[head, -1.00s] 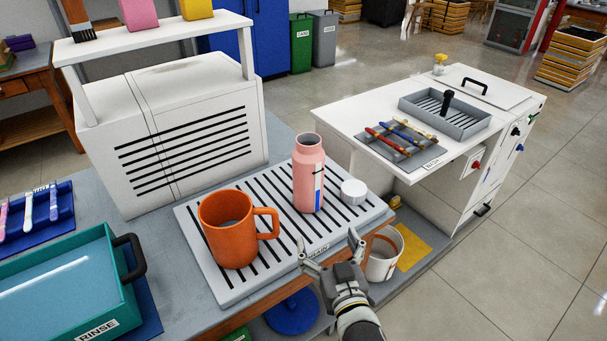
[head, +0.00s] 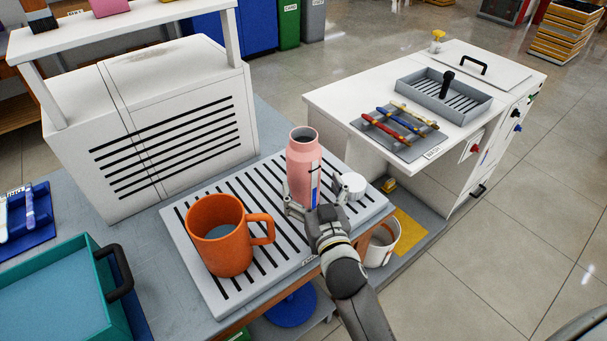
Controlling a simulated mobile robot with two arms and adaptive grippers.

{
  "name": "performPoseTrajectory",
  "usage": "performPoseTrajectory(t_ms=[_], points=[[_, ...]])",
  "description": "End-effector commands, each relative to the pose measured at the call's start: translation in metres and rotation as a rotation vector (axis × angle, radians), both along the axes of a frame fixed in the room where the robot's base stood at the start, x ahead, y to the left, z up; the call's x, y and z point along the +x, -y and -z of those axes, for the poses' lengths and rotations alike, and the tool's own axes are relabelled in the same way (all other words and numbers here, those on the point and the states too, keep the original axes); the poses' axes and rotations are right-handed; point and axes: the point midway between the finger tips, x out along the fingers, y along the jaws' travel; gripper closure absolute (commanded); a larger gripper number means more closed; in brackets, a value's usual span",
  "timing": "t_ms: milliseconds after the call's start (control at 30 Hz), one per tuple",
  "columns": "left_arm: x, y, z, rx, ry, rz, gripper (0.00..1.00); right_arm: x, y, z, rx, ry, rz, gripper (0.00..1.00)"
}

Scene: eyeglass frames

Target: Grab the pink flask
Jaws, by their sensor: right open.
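The pink flask (head: 303,163) stands upright and uncapped on the slatted drain board (head: 200,279). My right gripper (head: 312,195) is open at the flask's near side, its fingers spread to the left and right of the flask's lower body. I cannot tell whether the fingers touch it. The gripper hides part of the flask's base. A white cap (head: 354,185) lies on the board just right of the flask, partly behind the right finger. My left gripper is not in view.
An orange mug (head: 220,240) stands on the board left of the gripper, its handle towards it. A teal rinse tray (head: 117,263) is at the lower left. A white vented cabinet (head: 150,110) stands behind. A white bucket (head: 383,245) is below the board's right edge.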

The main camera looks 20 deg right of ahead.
Motion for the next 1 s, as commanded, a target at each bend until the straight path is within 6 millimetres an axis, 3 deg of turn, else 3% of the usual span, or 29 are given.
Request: performPoseTrajectory(t_ms=[400, 700, 1000], points=[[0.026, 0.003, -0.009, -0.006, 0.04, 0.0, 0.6, 0.048, -0.004, 0.002, 0.0, 0.0, 0.0, 0.09], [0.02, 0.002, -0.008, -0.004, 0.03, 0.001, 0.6, 0.051, -0.004, 0.003, 0.0, -0.001, 0.0, 0.09], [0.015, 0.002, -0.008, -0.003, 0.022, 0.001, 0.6, 0.051, -0.004, 0.003, 0.0, -0.001, -0.001, 0.48]])
